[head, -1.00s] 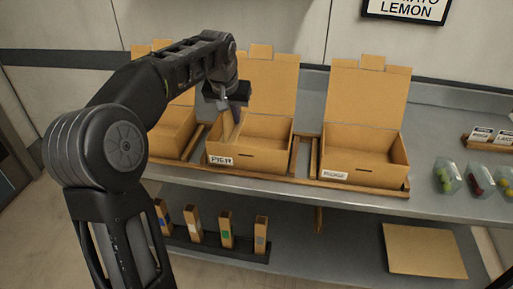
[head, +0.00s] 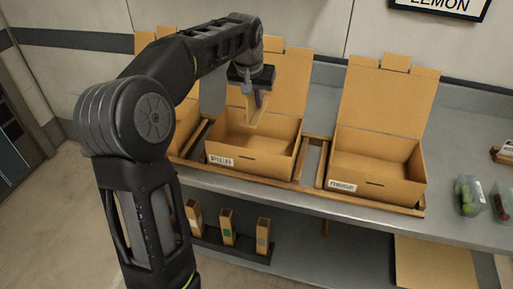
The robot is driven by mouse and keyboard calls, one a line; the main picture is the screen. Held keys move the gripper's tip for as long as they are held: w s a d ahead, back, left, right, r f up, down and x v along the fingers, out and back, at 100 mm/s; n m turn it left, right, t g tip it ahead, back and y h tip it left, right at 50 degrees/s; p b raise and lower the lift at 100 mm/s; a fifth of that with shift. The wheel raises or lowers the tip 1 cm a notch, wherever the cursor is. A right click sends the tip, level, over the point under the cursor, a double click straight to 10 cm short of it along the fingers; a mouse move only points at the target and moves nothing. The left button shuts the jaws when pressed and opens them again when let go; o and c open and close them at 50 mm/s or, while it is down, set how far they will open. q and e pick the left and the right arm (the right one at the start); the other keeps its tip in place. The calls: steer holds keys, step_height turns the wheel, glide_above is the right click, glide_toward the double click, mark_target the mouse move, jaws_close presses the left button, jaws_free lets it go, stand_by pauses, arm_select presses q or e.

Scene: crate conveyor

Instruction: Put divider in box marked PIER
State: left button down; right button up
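The open cardboard box marked PIER (head: 255,162) is the middle one of the row on the upper shelf. Its label is blurred now but reads PIER in the earlier frame. My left gripper (head: 261,95) is over this box, in front of its raised lid. It looks shut on the divider (head: 247,110), a thin cardboard piece that hangs tilted below the fingers. The divider's lower end shows against the back of the box opening; I cannot tell whether it touches the box. My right gripper is out of view.
Another open box (head: 378,179) stands to the right, and a third (head: 185,122) is partly hidden behind my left arm. Wooden rails (head: 313,160) run between the boxes. Small clear containers (head: 469,194) stand at the right. Several upright cardboard pieces (head: 228,227) stand in a dark rack below.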

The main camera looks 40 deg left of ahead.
mark_target(251, 125)
arm_select(q)
step_height(251, 125, down, 12)
steer(key=shift+f+p, duration=0.1)
steer(key=shift+p, duration=0.35)
steer(key=shift+f, duration=2.2)
steer(key=shift+f, duration=0.25)
steer(key=c, duration=1.6)
jaws_free()
steer(key=shift+r, duration=0.1)
steer(key=shift+r, duration=0.15)
steer(key=shift+s+r, duration=0.2)
steer(key=shift+r, duration=0.3)
steer(key=b+v, duration=0.1)
steer(key=v, duration=1)
steer(key=shift+s+d, duration=0.1)
